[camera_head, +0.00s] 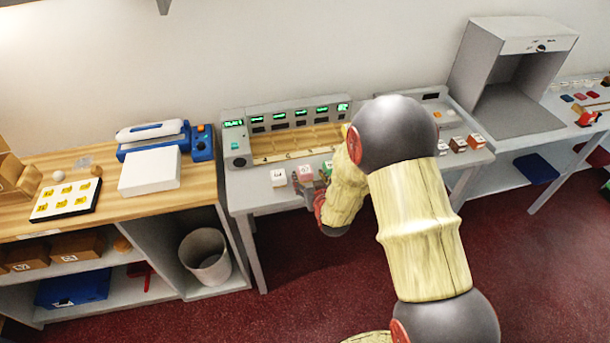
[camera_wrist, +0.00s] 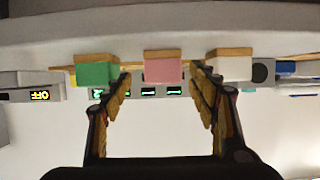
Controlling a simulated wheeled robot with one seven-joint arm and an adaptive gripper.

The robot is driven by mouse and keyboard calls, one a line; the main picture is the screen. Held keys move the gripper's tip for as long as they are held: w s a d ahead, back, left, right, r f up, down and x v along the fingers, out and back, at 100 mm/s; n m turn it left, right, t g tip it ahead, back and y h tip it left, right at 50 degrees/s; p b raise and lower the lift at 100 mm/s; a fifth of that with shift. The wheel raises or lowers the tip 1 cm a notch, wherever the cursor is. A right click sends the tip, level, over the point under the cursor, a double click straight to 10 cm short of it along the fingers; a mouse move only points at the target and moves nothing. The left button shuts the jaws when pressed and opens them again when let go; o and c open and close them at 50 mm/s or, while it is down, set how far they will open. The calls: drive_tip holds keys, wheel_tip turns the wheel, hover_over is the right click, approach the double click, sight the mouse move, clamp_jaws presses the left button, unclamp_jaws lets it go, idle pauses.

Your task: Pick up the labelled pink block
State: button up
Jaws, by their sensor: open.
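The pink block (camera_head: 305,173) sits on the grey counter below the wooden-slotted console. Its top looks pale, and a label is too small to read. In the wrist view the pink block (camera_wrist: 163,69) lies ahead, between the fingertip lines. My gripper (camera_wrist: 160,82) is open, one finger to each side of it, with nothing held. Contact between fingers and block cannot be told. In the head view my gripper (camera_head: 308,190) is at the counter's front edge, just in front of the pink block, partly covered by my arm.
A white block (camera_head: 278,177) and a green block (camera_head: 328,167) flank the pink one; the green (camera_wrist: 97,74) and white (camera_wrist: 230,68) blocks also show close to my fingers. The console (camera_head: 290,137) stands behind. More blocks (camera_head: 458,144) are to the right.

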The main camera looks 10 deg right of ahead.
sight(307, 175)
drive_tip(key=b+x, duration=0.1)
drive_tip(key=x, duration=0.3)
drive_tip(key=shift+w+a+r, duration=0.1)
drive_tip(key=shift+w+a, duration=0.1)
drive_tip(key=shift+w, duration=0.05)
drive_tip(key=shift+c, duration=0.5)
drive_tip(key=c, duration=1)
